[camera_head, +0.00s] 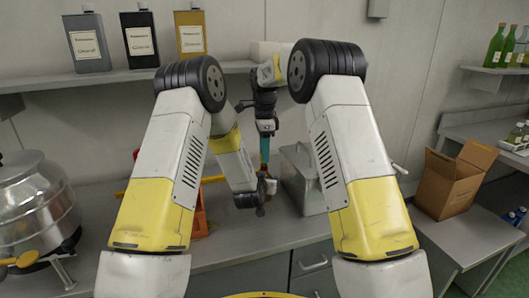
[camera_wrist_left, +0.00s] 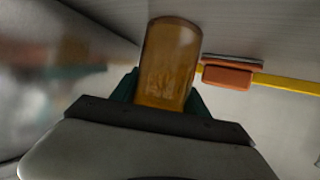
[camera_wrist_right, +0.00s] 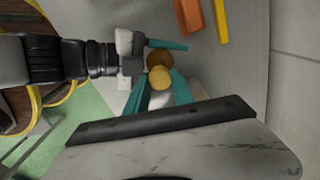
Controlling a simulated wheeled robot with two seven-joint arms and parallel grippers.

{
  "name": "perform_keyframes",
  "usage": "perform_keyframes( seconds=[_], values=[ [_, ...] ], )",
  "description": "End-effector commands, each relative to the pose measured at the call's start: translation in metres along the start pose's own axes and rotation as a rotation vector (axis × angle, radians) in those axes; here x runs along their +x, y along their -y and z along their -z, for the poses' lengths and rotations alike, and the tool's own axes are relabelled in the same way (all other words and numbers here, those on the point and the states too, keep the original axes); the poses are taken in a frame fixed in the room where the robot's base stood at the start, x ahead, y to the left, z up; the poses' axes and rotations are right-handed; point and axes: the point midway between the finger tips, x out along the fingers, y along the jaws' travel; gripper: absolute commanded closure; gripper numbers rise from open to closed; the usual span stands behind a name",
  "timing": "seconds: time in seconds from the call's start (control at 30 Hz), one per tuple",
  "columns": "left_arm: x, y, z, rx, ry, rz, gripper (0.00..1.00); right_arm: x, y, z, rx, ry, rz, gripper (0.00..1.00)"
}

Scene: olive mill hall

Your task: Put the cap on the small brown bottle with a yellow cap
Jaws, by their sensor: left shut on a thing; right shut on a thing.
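The small brown bottle (camera_wrist_left: 168,65) is see-through amber and stands between the teal fingers of my left gripper (camera_wrist_left: 162,95), which is shut on it. In the right wrist view the round top of the bottle (camera_wrist_right: 159,58) shows just past the yellow cap (camera_wrist_right: 160,78). My right gripper (camera_wrist_right: 160,90) is shut on the cap. In the head view my right gripper (camera_head: 265,152) points down above my left gripper (camera_head: 264,187); the cap cannot be made out there. Whether cap and bottle touch cannot be told.
A grey metal box (camera_head: 302,182) stands on the bench close right of the grippers. An orange object (camera_head: 199,218) is close left, partly hidden by my left arm. A steel vessel (camera_head: 35,205) stands far left, an open cardboard box (camera_head: 452,185) at right. A shelf (camera_head: 130,76) with tins runs behind.

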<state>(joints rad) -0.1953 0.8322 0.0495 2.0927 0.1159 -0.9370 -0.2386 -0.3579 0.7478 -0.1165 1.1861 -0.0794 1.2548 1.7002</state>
Motion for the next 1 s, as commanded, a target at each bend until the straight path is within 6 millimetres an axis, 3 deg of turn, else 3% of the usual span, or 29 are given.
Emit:
perform_keyframes(
  seconds=[0.23, 0.57, 1.0],
  values=[
    [0.0, 0.0, 0.0, 0.0, -0.001, 0.0, 1.0, 0.001, 0.0, 0.0, 0.0, 0.0, 0.0, 1.0],
    [0.0, 0.0, 0.001, 0.0, -0.001, 0.0, 1.0, 0.017, 0.0, 0.0, 0.005, 0.0, -0.001, 1.0],
    [0.0, 0.0, 0.001, 0.0, -0.001, 0.0, 1.0, 0.017, 0.0, 0.0, 0.005, 0.0, 0.0, 1.0]
  ],
)
